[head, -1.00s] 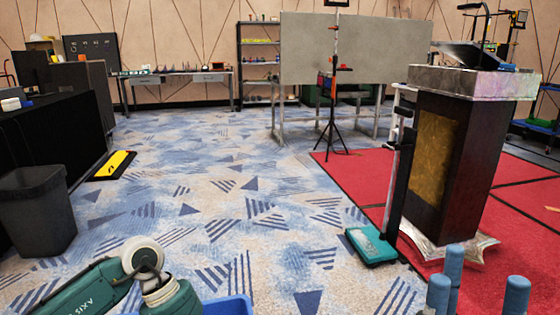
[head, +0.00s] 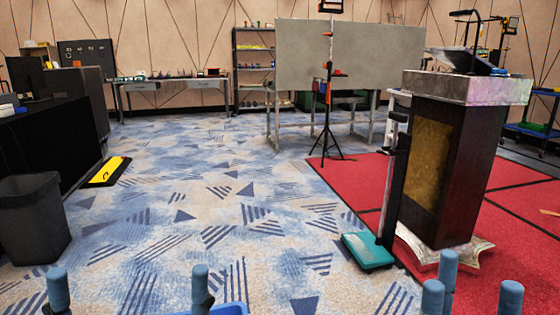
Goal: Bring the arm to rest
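My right gripper (head: 474,284) shows at the bottom right of the head view as blue-tipped fingers pointing up. Its fingers stand apart with nothing seen between them. My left gripper (head: 129,284) shows at the bottom left as two blue-tipped fingers, set wide apart, with only carpet seen between them. The palms and lower parts of both grippers are cut off by the bottom edge. The rim of a blue container (head: 232,308) shows at the bottom edge, beside the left gripper's right finger; its inside is hidden.
A dark lectern (head: 463,150) stands on a red carpet (head: 345,180) at right, with a teal-based scale (head: 368,252) beside it. A grey bin (head: 32,225) and black-draped table (head: 50,135) stand at left. A yellow-black floor piece (head: 108,171) lies nearby. The middle carpet is clear.

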